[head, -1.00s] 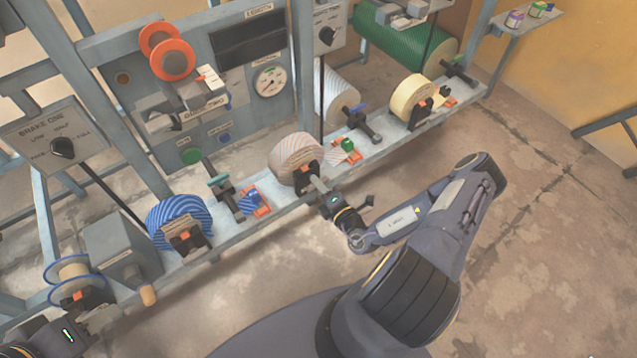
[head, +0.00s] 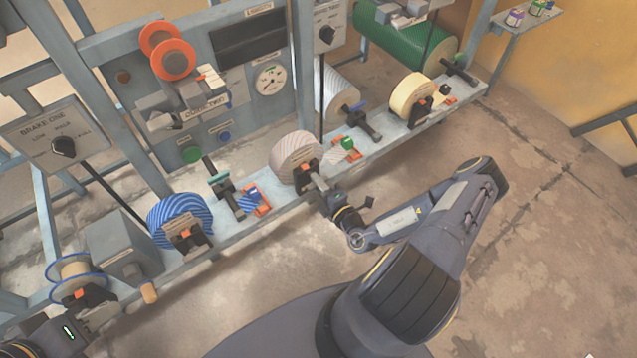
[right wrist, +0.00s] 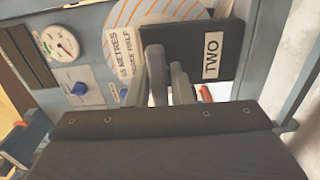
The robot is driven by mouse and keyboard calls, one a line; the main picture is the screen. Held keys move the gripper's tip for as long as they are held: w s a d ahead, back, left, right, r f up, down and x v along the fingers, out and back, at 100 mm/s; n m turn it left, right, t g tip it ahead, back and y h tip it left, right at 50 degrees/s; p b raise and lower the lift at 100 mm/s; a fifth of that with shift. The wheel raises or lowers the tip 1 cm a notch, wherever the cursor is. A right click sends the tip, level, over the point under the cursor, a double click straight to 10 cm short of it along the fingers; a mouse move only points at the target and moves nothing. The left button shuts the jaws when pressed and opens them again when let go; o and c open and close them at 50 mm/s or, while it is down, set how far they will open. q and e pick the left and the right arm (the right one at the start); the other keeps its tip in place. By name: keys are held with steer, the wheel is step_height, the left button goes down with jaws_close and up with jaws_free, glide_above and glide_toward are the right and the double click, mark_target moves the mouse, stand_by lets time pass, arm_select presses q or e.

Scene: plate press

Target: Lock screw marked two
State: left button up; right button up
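A black block with a white "TWO" label (right wrist: 212,58) stands in front of the striped paper roll (right wrist: 150,15) in the right wrist view. In the head view the same roll (head: 296,158) sits at the middle of the shelf, with a dark block and orange tab (head: 305,166) at its front. My right gripper (head: 318,184) reaches up to that block from the front. Its two grey fingers (right wrist: 167,75) lie close together beside the label; what lies between them is hidden. The screw itself is not clearly visible. My left gripper (head: 92,312) is at the lower left, partly cut off, by the blue-rimmed spool (head: 75,272).
A blue striped roll (head: 180,218) and a cream roll (head: 408,95) stand along the same shelf (head: 385,148). The floor in front is clear.

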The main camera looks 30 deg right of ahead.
steer(key=o, duration=0.3)
steer(key=shift+s, duration=0.1)
steer(key=s, duration=0.7)
steer(key=shift+s+d+p, duration=0.3)
steer(key=shift+d+p, duration=0.05)
steer(key=shift+p, duration=0.1)
